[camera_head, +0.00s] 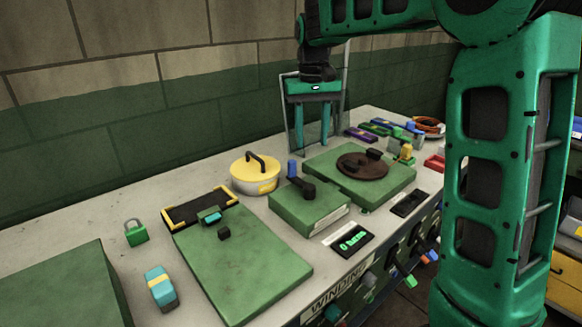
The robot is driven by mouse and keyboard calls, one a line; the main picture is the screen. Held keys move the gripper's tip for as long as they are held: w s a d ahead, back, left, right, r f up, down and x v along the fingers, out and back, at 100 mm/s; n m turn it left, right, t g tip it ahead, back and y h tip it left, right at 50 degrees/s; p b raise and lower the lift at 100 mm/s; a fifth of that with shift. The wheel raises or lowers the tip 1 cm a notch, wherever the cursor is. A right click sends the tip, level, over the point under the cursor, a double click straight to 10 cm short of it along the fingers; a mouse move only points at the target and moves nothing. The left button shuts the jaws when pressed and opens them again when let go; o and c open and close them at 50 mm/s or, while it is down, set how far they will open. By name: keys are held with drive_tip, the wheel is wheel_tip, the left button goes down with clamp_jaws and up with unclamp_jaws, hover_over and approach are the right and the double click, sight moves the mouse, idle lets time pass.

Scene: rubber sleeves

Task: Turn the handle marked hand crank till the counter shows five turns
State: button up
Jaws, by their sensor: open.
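A green box (310,207) on the bench carries a dark crank arm (303,187) with an upright blue handle (292,168) at its far left end. A white label strip runs along the box's front edge; its words are too small to read. In front of it a small black counter (351,240) shows green figures that look like 0 turns. My gripper (312,147) points down, open and empty, behind and above the crank. Its fingers are apart from the blue handle.
Right of the crank stands a green box with a brown disc (363,166) and a dark display (410,203). A yellow-lidded pot (254,173) stands left of the crank. A green padlock (136,232) and a blue-yellow block (160,287) lie at left. A wall runs behind the bench.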

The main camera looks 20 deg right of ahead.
sight(292, 161)
drive_tip(key=shift+n, duration=0.3)
drive_tip(key=w+a, duration=0.4)
drive_tip(key=shift+f, duration=0.1)
drive_tip(key=shift+a+f, duration=0.1)
drive_tip(key=shift+f, duration=0.1)
wheel_tip(292, 161, down, 10)
drive_tip(key=shift+f, duration=0.15)
clamp_jaws()
